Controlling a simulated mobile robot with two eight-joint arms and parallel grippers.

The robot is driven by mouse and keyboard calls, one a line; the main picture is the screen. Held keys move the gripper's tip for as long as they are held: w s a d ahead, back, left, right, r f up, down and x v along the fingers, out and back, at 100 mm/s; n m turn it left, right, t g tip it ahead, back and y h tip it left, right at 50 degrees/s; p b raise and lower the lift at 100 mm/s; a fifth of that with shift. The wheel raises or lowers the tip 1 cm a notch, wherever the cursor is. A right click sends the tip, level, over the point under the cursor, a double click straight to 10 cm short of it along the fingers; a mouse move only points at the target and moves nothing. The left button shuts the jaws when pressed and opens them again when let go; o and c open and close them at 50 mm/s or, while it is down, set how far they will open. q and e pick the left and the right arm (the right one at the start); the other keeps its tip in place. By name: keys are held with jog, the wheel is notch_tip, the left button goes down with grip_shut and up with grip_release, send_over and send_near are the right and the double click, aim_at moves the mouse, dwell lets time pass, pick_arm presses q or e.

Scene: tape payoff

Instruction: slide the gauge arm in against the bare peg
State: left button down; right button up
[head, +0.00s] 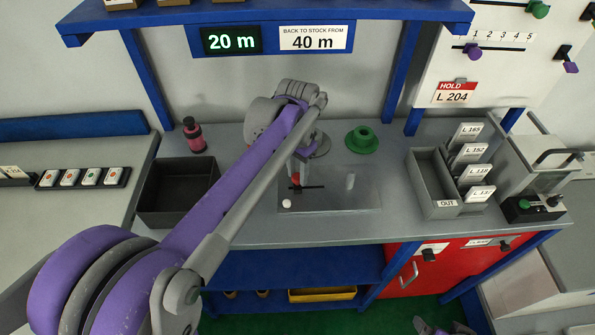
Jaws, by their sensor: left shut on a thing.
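A grey plate (330,197) lies on the worktop in the middle of the view. A short pale peg (350,181) stands bare on the plate's right half. The gauge arm, a thin dark bar (312,187) with a red part at its left, lies at the plate's left half, apart from the peg. My left gripper (296,178) reaches down from above and is shut on the gauge arm at the red part. My arm hides part of the grip.
A white knob (286,203) sits at the plate's front left. A green flanged spool (362,139) stands behind the plate. A black bin (165,205) is left, a grey OUT tray (433,180) right. A lit sign (231,40) reads 20 m.

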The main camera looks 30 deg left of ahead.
dwell(0.4)
pick_arm(q)
jog(key=w+d, duration=0.1)
jog(key=d, duration=0.1)
jog(key=w+d, duration=0.1)
jog(key=d, duration=0.1)
jog(key=w+d, duration=0.2)
jog(key=shift+d+p, duration=0.35)
jog(key=c, duration=0.5)
grip_release()
jog(key=shift+c, duration=0.2)
notch_tip(320, 180, up, 11)
jog(key=shift+p, duration=0.4)
